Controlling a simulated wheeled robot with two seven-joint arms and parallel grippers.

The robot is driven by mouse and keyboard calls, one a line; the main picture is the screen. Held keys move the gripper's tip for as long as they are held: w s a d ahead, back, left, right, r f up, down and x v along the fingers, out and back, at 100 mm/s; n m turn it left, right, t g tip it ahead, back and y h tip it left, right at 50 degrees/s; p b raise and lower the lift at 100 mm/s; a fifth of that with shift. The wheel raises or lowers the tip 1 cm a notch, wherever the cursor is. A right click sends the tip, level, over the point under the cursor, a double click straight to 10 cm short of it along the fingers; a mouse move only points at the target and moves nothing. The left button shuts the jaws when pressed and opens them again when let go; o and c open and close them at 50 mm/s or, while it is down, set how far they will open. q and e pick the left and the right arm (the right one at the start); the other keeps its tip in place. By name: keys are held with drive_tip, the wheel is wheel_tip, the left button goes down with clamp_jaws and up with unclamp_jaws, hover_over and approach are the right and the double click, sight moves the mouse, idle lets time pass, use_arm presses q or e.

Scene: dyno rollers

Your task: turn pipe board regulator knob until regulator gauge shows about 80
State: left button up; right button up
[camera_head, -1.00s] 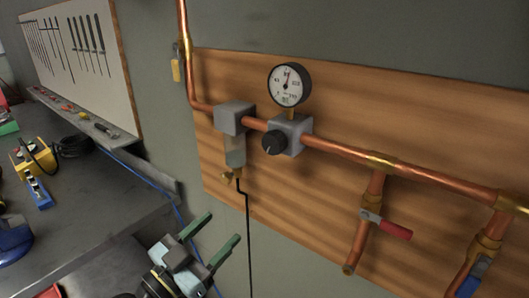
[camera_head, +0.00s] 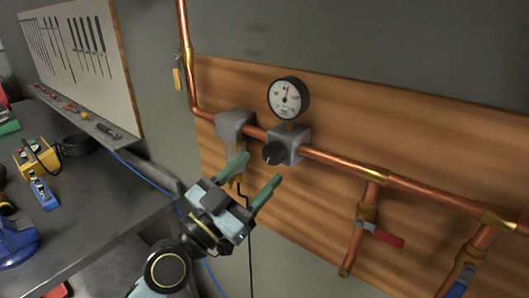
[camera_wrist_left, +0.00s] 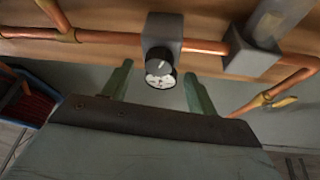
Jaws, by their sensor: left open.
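The regulator is a grey block (camera_head: 291,145) on the copper pipe, with a round black knob (camera_head: 273,153) on its front. The round white gauge (camera_head: 287,97) stands above it; its needle points roughly upward, and the numbers are too small to read. My left gripper (camera_head: 258,174) is open and empty, just below and in front of the knob, apart from it. In the left wrist view the dark knob (camera_wrist_left: 158,59) and the gauge face (camera_wrist_left: 160,80) appear between and beyond the two green fingers (camera_wrist_left: 160,92). My right gripper is not in view.
A grey filter block (camera_head: 234,124) sits left of the regulator, its bowl partly hidden by my gripper. Red-handled (camera_head: 386,236) and blue-handled (camera_head: 465,279) valves hang lower right. A workbench (camera_head: 100,215) with tools stands at left. The space before the wooden board (camera_head: 400,130) is open.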

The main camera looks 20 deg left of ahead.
sight(269, 159)
use_arm(q)
drive_tip(key=shift+p+x, duration=0.4)
drive_tip(key=shift+x, duration=1.15)
drive_tip(key=c, duration=1)
